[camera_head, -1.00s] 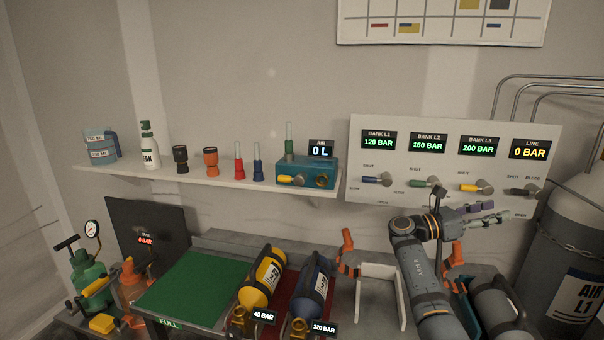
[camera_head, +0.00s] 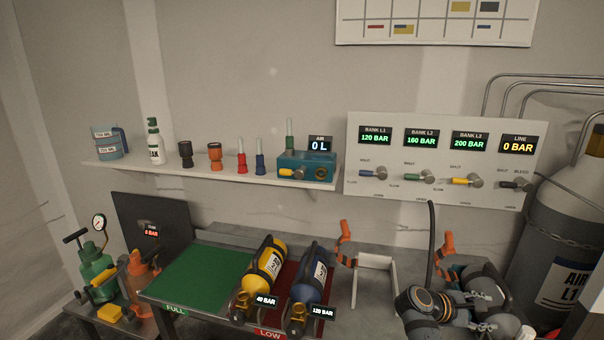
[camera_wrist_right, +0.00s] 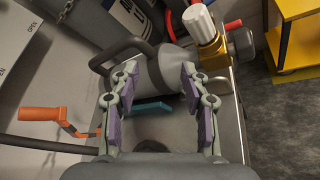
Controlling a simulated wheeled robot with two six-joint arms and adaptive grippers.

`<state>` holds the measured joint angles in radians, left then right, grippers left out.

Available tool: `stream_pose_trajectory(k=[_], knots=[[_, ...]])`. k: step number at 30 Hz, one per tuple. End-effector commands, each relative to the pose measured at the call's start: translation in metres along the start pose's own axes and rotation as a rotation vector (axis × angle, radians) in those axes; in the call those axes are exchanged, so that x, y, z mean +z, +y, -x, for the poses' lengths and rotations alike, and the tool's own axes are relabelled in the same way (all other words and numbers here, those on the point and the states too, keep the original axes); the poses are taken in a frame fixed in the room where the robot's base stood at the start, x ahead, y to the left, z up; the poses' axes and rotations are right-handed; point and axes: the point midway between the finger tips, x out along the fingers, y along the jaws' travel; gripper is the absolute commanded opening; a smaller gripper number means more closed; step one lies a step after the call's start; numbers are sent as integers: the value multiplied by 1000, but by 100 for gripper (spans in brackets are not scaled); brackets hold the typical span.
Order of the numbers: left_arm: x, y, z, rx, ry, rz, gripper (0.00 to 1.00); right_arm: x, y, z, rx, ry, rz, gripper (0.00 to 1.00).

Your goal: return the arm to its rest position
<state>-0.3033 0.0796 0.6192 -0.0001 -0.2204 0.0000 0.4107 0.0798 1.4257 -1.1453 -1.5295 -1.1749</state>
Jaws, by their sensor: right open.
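My right gripper (camera_head: 482,327) is low at the right of the head view, by a grey cylinder (camera_head: 488,284) on the bench. In the right wrist view my right gripper (camera_wrist_right: 160,75) has its two fingers spread apart, with nothing held between them. The grey cylinder (camera_wrist_right: 165,68) with its dark handle lies beyond the fingertips. I cannot tell whether a finger touches it. My left gripper is not in view.
The valve panel (camera_head: 440,150) is on the wall above. A white bracket (camera_head: 375,264) and an orange-handled clamp (camera_head: 344,240) stand left of my right arm. Yellow (camera_head: 262,275) and blue (camera_head: 312,275) cylinders lie further left. A large grey tank (camera_head: 560,230) stands right.

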Motion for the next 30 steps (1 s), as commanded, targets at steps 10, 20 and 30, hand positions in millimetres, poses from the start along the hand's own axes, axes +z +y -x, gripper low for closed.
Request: stream_pose_trajectory(k=[10, 20, 30], knots=[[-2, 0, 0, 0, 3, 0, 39, -44, -200, 71, -436, 531, -677, 46], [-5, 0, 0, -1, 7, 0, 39, -23, -271, 155, -810, 697, -934, 46], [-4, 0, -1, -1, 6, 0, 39, -47, -309, 169, -975, 712, -999, 46]])
